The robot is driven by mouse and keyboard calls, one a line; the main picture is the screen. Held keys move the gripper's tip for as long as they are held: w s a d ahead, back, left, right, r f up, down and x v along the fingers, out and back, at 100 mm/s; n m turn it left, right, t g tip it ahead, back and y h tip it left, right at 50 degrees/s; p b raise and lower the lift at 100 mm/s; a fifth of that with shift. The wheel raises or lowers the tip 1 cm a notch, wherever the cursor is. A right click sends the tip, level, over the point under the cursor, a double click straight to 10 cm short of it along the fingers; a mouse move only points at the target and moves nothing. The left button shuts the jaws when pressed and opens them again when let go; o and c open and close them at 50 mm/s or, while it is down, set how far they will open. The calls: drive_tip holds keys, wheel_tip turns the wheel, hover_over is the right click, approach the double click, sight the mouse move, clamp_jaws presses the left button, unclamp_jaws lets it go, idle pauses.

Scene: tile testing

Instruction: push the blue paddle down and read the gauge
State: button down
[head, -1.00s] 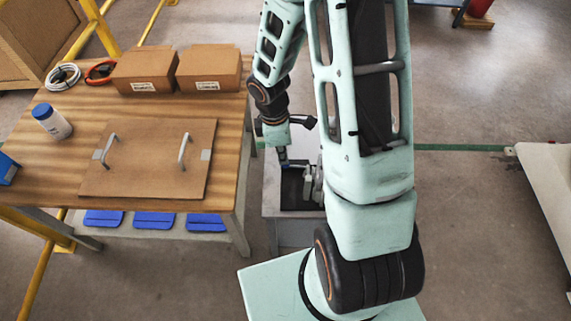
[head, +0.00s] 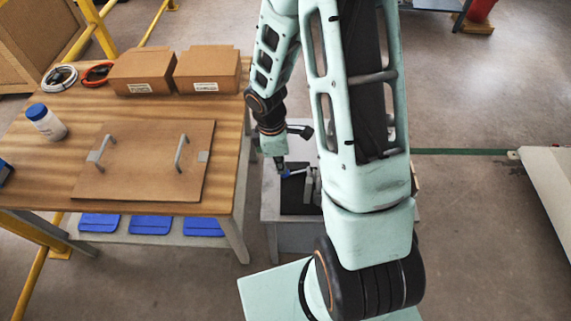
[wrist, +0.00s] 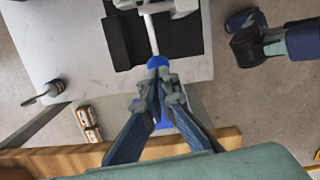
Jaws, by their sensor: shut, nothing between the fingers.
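The blue paddle (wrist: 158,62) is on the end of a pale metal rod, seen in the wrist view beside my fingertips. More blue shows between my fingers, nearer the wrist camera. My gripper (wrist: 160,84) is shut and empty, its tips at or over the paddle; contact is hard to judge. In the head view the paddle (head: 294,173) slopes down to the left toward my gripper (head: 282,172). The grey metal tester (head: 309,186) carries the rod and is partly hidden behind my arm. No gauge face can be made out.
The tester stands on a black plate on a small light table (head: 271,208). A wooden workbench (head: 226,140) at left holds a board with two handles (head: 143,185), two cardboard boxes, a white jar (head: 47,122) and cable coils. Open floor lies at right.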

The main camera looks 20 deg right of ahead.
drive_tip(key=shift+w+a+r, duration=0.15)
drive_tip(key=shift+a+r, duration=0.1)
drive_tip(key=shift+a, duration=0.35)
drive_tip(key=shift+w+a+r, duration=0.15)
drive_tip(key=shift+a+r, duration=0.05)
drive_tip(key=shift+a, duration=0.4)
wheel_tip(320, 180, up, 12)
drive_tip(key=a, duration=0.1)
drive_tip(key=shift+w, duration=0.1)
